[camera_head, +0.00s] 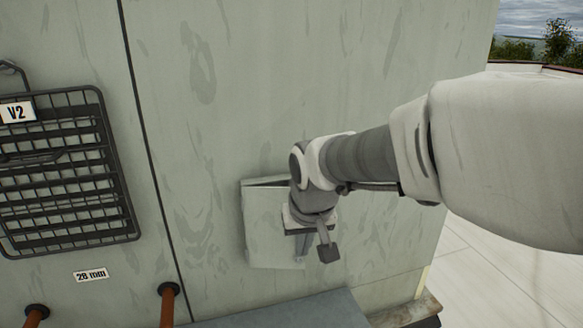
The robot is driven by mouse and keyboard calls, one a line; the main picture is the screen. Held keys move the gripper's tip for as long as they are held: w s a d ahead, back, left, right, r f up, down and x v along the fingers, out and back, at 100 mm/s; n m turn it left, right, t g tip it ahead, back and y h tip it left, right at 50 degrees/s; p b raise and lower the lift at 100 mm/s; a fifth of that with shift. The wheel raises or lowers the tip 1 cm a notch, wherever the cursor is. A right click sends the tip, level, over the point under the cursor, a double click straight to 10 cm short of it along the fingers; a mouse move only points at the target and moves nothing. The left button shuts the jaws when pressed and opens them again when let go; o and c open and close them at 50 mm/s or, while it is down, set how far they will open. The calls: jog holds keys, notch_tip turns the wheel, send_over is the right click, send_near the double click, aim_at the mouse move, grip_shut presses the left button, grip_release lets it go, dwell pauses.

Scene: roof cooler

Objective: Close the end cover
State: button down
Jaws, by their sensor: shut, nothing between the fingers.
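The end cover (265,228) is a pale grey-green panel low on the cooler's wall. A dark gap shows along its top edge, so it seems to stand slightly away from the wall. My gripper (327,254) is in front of the cover's right part, pointing down, with its fingers together and nothing between them. I cannot tell whether the fingers touch the cover. My arm comes in from the right and hides the cover's upper right corner and part of its right edge.
A black louvred grille (68,175) with a V2 label (16,112) is on the left. Two copper pipes (168,308) rise at the bottom left, below a 28 mm label (91,274). A grey ledge (290,312) runs below the cover. Pale roof floor (500,270) lies open at right.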

jog(key=shift+w+a, duration=0.1)
jog(key=shift+w, duration=0.6)
jog(key=w, duration=0.1)
jog(key=w+d, duration=0.1)
jog(key=w, duration=0.2)
jog(key=shift+w+d, duration=0.2)
jog(key=shift+d, duration=0.05)
jog(key=shift+s, duration=0.1)
